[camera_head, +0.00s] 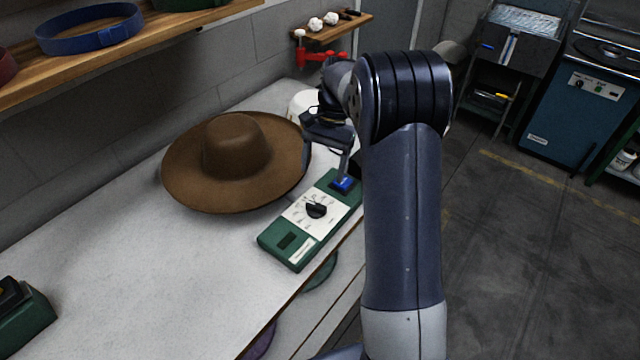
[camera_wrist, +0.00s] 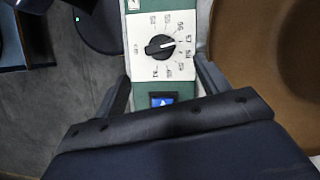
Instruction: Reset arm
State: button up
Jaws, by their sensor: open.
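My gripper (camera_head: 328,165) is above the far end of a green control box (camera_head: 270,240) on the white bench. Its jaws are open with nothing between them. In the wrist view my gripper (camera_wrist: 165,85) has one finger on each side of the box, with a blue button (camera_wrist: 161,99) between them. The box has a white dial plate with a black knob (camera_wrist: 160,47); the knob also shows in the head view (camera_head: 316,210). Whether the fingers touch the box cannot be told. A brown wide-brimmed hat (camera_head: 237,147) lies just left of the box.
A wooden shelf (camera_head: 180,27) with a blue band (camera_head: 90,29) hangs over the bench at upper left. A small wall shelf (camera_head: 335,30) is behind my arm. A green device (camera_head: 25,320) stands at lower left. The bench's front left (camera_head: 150,280) is clear.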

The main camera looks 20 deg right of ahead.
aim_at(316, 204)
jog(key=shift+w+d+r, duration=0.15)
jog(key=shift+r, duration=0.4)
jog(key=p+x, duration=0.1)
jog(key=x, duration=1)
jog(key=shift+r, duration=0.1)
